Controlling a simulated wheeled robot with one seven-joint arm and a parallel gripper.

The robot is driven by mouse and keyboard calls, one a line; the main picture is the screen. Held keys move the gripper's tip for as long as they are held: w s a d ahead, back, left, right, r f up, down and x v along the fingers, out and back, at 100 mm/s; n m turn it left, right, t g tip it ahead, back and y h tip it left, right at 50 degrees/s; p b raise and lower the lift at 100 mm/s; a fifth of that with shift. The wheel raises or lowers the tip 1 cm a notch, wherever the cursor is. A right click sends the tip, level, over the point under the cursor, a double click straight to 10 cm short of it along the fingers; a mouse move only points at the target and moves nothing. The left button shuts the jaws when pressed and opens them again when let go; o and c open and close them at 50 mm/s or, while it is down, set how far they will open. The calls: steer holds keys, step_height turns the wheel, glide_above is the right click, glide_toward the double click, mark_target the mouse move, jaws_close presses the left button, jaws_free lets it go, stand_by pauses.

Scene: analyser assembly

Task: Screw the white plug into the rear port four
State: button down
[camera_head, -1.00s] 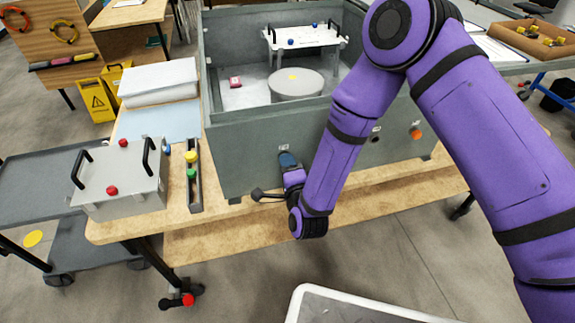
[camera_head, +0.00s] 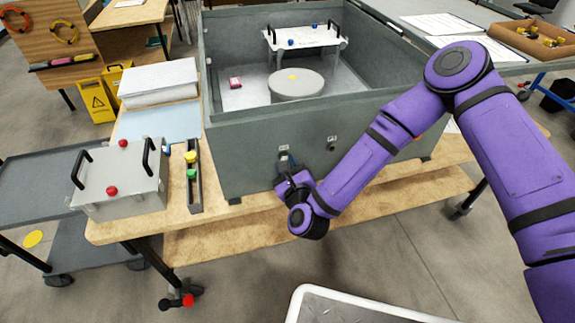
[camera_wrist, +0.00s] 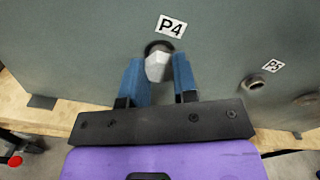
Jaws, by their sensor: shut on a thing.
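The white plug (camera_wrist: 157,66) sits between the two blue fingertips of my gripper (camera_wrist: 160,76) in the wrist view. It is against the dark ring of the port labelled P4 (camera_wrist: 159,46) on the wall of the large grey housing (camera_wrist: 75,60). How deep the plug sits in the port cannot be told. My gripper is shut on the plug. In the head view my gripper (camera_head: 285,164) reaches the housing's near wall (camera_head: 245,155) low and left of its middle; the plug is hidden there.
Port P5 (camera_wrist: 252,83) is to the right of P4 on the same wall. A narrow rack (camera_head: 195,185) with yellow and green caps and a grey box (camera_head: 125,185) with black handles stand left of the housing on the wooden table (camera_head: 125,230).

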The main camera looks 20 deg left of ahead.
steer(key=c, duration=1)
jaws_free()
steer(key=n, duration=2.4)
